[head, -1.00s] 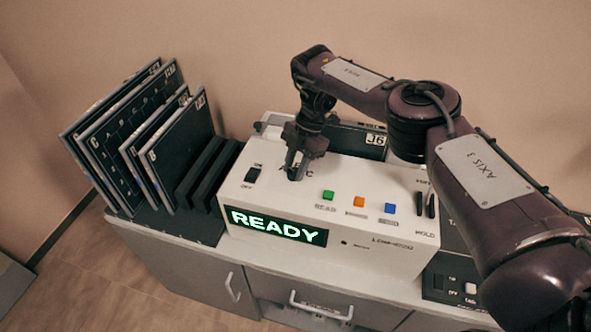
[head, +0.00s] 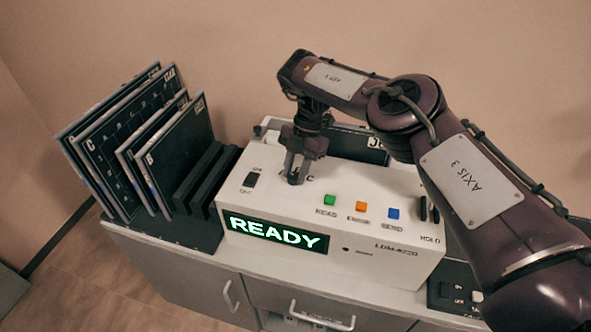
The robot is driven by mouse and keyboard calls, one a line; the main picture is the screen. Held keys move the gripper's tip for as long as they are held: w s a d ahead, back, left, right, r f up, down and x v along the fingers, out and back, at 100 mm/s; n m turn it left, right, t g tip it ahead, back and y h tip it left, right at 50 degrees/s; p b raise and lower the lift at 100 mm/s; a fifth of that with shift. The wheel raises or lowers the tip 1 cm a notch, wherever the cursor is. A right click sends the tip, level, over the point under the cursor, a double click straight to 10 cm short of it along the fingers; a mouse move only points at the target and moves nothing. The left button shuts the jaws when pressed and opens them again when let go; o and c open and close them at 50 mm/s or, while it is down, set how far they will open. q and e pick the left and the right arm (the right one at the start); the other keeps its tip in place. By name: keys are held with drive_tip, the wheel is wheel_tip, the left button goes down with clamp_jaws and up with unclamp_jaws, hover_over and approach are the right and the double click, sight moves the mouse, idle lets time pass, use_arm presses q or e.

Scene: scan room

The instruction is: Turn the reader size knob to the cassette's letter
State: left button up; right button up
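The reader (head: 300,215) is a white box on the cabinet with a lit READY display (head: 273,232). My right gripper (head: 294,180) points down at its top, at the spot marked with letters, of which a C shows at the right. The size knob is hidden behind the fingers, so I cannot tell whether they touch or grip it. A dark cassette (head: 350,143) stands at the back of the reader, its J label partly covered by my arm. Its size letter is not clearly readable. My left gripper is not in view.
A rack (head: 182,232) with several dark cassettes (head: 115,145) stands left of the reader. Green (head: 330,200), orange (head: 361,207) and blue (head: 393,213) buttons and an ON/OFF switch (head: 251,179) are near the gripper. A dark panel (head: 452,290) lies at the right.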

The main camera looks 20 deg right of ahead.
drive_tip(key=o, duration=0.4)
drive_tip(key=shift+o, duration=0.2)
drive_tip(key=shift+r, duration=0.1)
drive_tip(key=shift+w+d+r, duration=0.1)
drive_tip(key=shift+d+r, duration=0.05)
drive_tip(key=shift+r, duration=0.1)
drive_tip(key=v, duration=0.4)
drive_tip(key=shift+w+d+r+b, duration=0.1)
drive_tip(key=shift+r+b, duration=0.2)
drive_tip(key=shift+b, duration=0.1)
drive_tip(key=shift+p+v, duration=1.2)
